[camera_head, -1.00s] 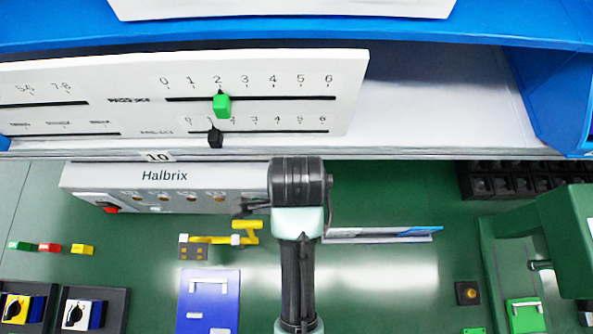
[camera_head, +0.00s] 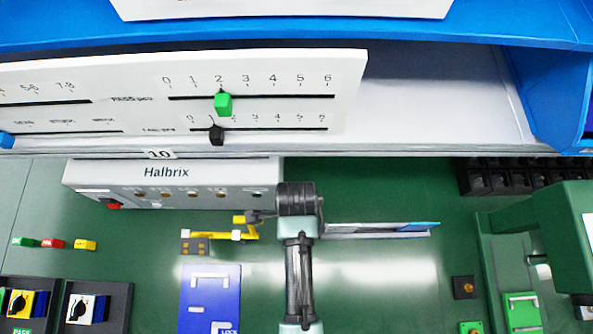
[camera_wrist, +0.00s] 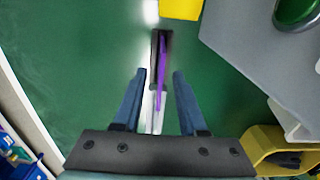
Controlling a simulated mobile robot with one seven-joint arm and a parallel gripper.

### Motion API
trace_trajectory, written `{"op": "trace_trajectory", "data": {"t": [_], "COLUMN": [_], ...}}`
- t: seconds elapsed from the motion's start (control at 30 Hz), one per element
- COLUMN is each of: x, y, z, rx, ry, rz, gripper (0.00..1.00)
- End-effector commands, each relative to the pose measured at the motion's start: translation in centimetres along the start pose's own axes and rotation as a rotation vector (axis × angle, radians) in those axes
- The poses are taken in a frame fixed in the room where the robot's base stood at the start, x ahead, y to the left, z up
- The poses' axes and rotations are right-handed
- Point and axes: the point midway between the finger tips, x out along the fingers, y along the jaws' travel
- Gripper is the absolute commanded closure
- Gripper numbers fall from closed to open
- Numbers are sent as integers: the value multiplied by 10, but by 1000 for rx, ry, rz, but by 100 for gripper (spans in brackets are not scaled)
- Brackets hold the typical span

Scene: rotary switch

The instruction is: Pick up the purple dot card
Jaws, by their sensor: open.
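In the wrist view a thin purple strip (camera_wrist: 161,68), seen edge-on, stands at a dark narrow holder (camera_wrist: 154,45); it looks like the purple card, but no dot shows. My gripper (camera_wrist: 160,73) is open, with one blue-grey finger on each side of the strip. The strip lies between the fingers in the picture; I cannot tell how far below them it is, and no contact shows. In the head view my gripper (camera_head: 258,216) is small, by a yellow part, and I cannot make out the card there.
A grey box with a green button (camera_wrist: 298,10) and a yellow block (camera_wrist: 181,8) are close by in the wrist view. In the head view, the Halbrix panel (camera_head: 170,178) stands behind, a yellow fixture (camera_head: 225,235) lies left, and a blue board (camera_head: 210,295) is in front.

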Motion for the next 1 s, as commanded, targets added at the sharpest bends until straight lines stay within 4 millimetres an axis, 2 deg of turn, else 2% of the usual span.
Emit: {"op": "trace_trajectory", "data": {"t": [0.1,0.37,0.5,0.6,1.0], "x": [9,11,10,10,10], "y": [0,0,0,0,0], "z": [0,0,0,0,0], "rx": [0,0,0,0,0], "ry": [0,0,0,0,0], "rz": [0,-2,-2,-1,-1], "gripper": [59,61,86,100,100]}}
